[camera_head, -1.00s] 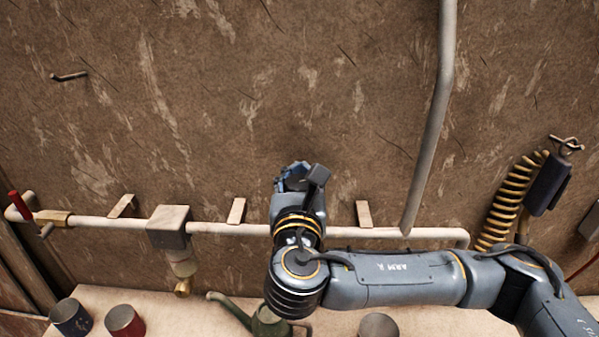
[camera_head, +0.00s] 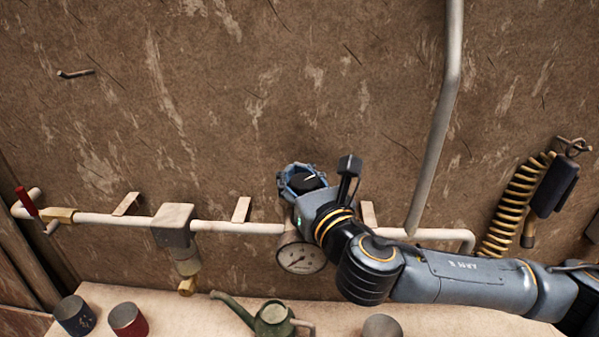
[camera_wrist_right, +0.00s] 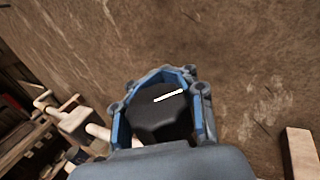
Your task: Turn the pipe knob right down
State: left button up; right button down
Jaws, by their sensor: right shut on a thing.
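The pipe knob (camera_head: 308,182) is black with a white pointer line. It sits above the pressure gauge (camera_head: 301,259) on the wall pipe. My right gripper (camera_head: 301,179) is shut around the knob, its blue-lined fingers on both sides of it. In the right wrist view the knob (camera_wrist_right: 160,118) fills the space between the fingers (camera_wrist_right: 158,100), and its white line points to the upper right. In the head view the line also points up and right. The lower part of the knob is hidden by my gripper. My left gripper is not in view.
The pale pipe (camera_head: 235,228) runs along the wall with a red-handled valve (camera_head: 27,202) at the left. Below, a shelf (camera_head: 220,325) holds a green watering can (camera_head: 272,317) and several cans. A coiled yellow hose (camera_head: 512,205) hangs at the right.

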jog(key=n+y, duration=0.1)
jog(key=n+g+y, duration=0.1)
jog(key=g+y, duration=0.1)
jog(key=shift+s+a+n+y+p, duration=0.25)
jog(key=shift+a+n+y+p, duration=0.05)
jog(key=shift+n, duration=0.1)
jog(key=n+g+y, duration=0.1)
jog(key=n+g+y+p, duration=0.1)
jog(key=g, duration=0.1)
jog(key=s+n+g+y, duration=0.1)
jog(key=shift+a, duration=0.4)
jog(key=shift+s+a+n+g+y, duration=0.2)
jog(key=shift+n+g+y, duration=0.45)
jog(key=shift+g, duration=0.4)
jog(key=shift+s+a+n+g+y, duration=0.15)
jog(key=shift+n+g+y, duration=0.3)
jog(key=shift+n+g, duration=0.5)
jog(key=shift+s+d, duration=0.1)
jog(key=c, duration=1.1)
grip_release()
jog(key=shift+d, duration=0.1)
jog(key=shift+o, duration=0.2)
jog(key=shift+d, duration=0.2)
jog(key=v, duration=1.1)
jog(key=shift+d, duration=0.35)
